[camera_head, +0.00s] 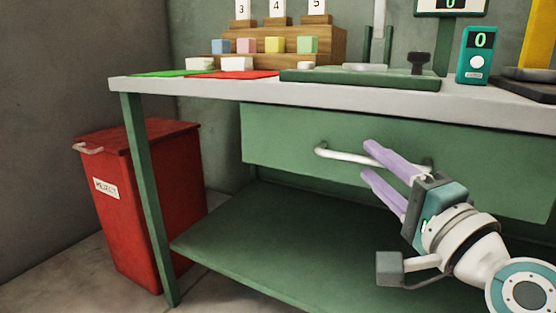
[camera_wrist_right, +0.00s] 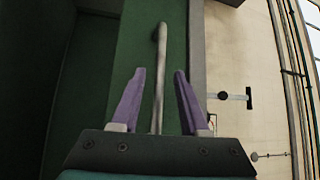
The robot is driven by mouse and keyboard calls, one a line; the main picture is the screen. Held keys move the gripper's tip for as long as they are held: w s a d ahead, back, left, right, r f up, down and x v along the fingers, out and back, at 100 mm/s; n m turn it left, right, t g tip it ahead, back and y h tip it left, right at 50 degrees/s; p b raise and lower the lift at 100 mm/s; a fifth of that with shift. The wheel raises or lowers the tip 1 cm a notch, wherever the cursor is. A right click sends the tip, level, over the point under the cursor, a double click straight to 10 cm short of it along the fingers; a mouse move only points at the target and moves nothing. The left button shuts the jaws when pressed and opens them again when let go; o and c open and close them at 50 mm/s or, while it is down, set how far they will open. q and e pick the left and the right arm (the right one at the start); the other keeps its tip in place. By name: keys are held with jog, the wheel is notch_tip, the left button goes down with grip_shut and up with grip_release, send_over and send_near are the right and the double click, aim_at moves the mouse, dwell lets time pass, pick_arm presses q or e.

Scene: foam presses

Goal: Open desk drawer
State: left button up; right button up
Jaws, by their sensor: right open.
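The green desk drawer (camera_head: 290,143) sits under the pale desktop, its front close beneath the tabletop edge, and looks shut. Its white bar handle (camera_head: 340,155) runs across the front. My right gripper (camera_head: 368,161) is open at the handle, its two purple fingers pointing at the drawer front. In the right wrist view the handle (camera_wrist_right: 160,45) runs between the spread fingers of the gripper (camera_wrist_right: 160,72). I cannot tell whether a finger touches it. The fingers hide part of the handle in the head view. My left gripper is not in view.
A red lidded bin (camera_head: 150,210) stands left of the desk. On the desktop (camera_head: 190,88) are a wooden rack (camera_head: 290,45) with coloured blocks, a green press base (camera_head: 350,78) and a teal display unit (camera_head: 475,55). The lower shelf (camera_head: 270,235) looks bare.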

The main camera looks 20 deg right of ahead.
jog(key=shift+w+r, duration=0.15)
jog(key=shift+w, duration=1)
grip_shut()
dwell(0.6)
